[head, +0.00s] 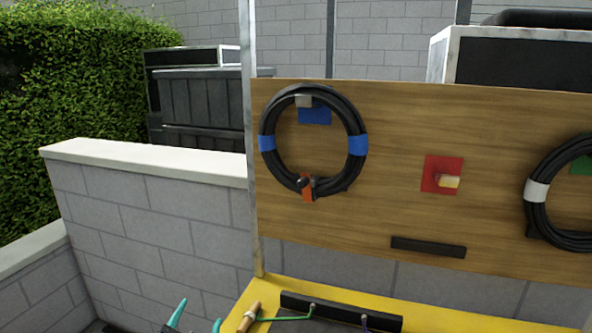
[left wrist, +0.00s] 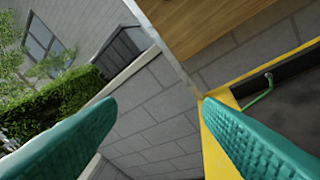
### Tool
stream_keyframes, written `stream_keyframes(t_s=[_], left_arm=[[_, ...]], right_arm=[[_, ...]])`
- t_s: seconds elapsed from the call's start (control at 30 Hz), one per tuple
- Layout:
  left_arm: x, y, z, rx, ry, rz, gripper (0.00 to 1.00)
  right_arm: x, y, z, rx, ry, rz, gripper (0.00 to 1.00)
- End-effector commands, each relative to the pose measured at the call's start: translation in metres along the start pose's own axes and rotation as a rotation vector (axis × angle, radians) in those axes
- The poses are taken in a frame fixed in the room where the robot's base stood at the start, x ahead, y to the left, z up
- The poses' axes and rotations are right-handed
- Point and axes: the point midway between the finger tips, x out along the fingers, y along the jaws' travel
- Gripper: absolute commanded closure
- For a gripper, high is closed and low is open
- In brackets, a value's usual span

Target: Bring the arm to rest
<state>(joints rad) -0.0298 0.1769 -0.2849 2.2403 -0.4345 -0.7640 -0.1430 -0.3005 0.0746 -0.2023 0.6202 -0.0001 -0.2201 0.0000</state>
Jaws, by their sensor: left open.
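My left gripper (head: 197,318) shows at the bottom of the head view, with its teal fingertips apart. In the left wrist view the two teal fingers (left wrist: 160,135) are spread wide with nothing between them. The gripper is at the left edge of the yellow bench (head: 480,322), in front of the grey block wall (head: 150,205). My right gripper is not in view.
A wooden board (head: 390,130) holds a blue-banded cable coil (head: 265,165), a red plate (head: 430,185) with a peg, and a white-banded coil (head: 537,215). A wooden-handled tool (head: 249,317) and a black rail (head: 340,310) are on the bench. A metal post (head: 250,110) stands at the board's left edge.

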Motion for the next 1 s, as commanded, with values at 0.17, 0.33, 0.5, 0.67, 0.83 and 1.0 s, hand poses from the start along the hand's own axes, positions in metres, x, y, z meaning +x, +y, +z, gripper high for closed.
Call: stream_keyframes(t_s=[0.17,0.33,0.5,0.67,0.83,1.0], left_arm=[[-0.071,-0.049,-0.105,-0.207,0.431,-0.202,0.39],[-0.138,-0.080,-0.155,-0.321,0.719,-0.337,0.39],[-0.198,-0.099,-0.181,-0.389,0.934,-0.439,0.39],[-0.249,-0.111,-0.196,-0.435,1.108,-0.521,0.39],[-0.229,-0.140,-0.229,-0.425,1.111,-0.522,0.39],[-0.220,-0.172,-0.269,-0.419,1.129,-0.532,0.39]], right_arm=[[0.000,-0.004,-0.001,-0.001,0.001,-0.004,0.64],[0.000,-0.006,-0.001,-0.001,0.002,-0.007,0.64],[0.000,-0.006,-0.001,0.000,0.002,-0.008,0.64],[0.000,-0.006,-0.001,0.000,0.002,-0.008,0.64],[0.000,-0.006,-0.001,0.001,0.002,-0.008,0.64],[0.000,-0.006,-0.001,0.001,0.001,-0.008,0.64]])
